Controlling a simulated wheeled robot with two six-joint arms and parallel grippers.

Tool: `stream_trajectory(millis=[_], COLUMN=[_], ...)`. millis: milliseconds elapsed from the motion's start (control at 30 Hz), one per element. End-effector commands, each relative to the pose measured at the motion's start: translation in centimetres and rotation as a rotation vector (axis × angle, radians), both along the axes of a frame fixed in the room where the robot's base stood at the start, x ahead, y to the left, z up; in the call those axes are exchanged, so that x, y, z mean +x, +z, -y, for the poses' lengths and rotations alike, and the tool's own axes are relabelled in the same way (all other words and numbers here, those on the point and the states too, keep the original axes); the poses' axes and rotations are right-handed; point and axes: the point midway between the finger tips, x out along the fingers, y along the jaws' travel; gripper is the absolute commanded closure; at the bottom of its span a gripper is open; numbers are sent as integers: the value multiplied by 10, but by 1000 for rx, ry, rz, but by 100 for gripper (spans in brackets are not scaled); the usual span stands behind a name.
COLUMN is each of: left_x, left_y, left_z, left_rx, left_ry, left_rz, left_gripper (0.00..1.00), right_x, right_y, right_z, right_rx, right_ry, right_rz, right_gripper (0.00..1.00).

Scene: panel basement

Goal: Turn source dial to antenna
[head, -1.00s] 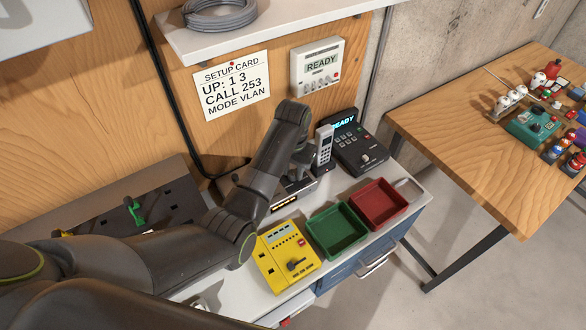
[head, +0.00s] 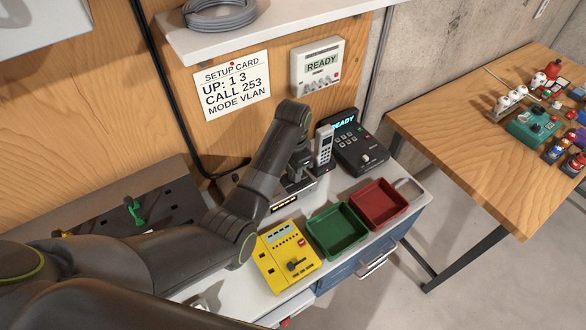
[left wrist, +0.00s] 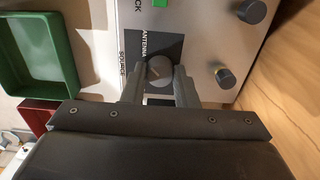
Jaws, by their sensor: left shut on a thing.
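The source dial (left wrist: 160,70) is a round grey knob on a pale panel in the left wrist view. The words SOURCE and ANTENNA are printed next to it. My left gripper (left wrist: 160,82) is shut on the dial, with one finger on each side. In the head view my left gripper (head: 299,166) is at the silver device (head: 300,193) with an orange display. My arm hides most of that device and the dial there. I cannot clearly tell which way the dial points. My right gripper is not in view.
Two more dark knobs (left wrist: 251,11) (left wrist: 225,78) sit on the same panel. A handset (head: 323,146) and a black phone-like unit (head: 357,146) stand close to the gripper. A yellow box (head: 286,262), a green bin (head: 336,247) and a red bin (head: 379,222) stand in front.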

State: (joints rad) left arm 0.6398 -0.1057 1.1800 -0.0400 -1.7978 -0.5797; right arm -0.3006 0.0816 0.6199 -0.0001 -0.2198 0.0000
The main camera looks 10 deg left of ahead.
Motion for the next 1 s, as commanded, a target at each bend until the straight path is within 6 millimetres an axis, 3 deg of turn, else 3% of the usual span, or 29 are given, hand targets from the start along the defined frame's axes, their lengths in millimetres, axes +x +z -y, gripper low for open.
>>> stream_trajectory(millis=[333,367,533,833,1000], left_x=[1,1,1,1,11], left_y=[1,1,1,2,21], left_z=[1,1,0,1,5], left_rx=[-1,-1,-1,-1,0], left_ry=[-3,-2,-2,-2,-4], left_rz=[5,5,4,2,4], left_gripper=[96,72,52,52,52], right_x=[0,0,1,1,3], right_y=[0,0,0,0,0], right_z=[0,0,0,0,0], right_rx=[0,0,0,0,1], right_ry=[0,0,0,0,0], right_rz=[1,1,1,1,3], right_gripper=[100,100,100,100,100])
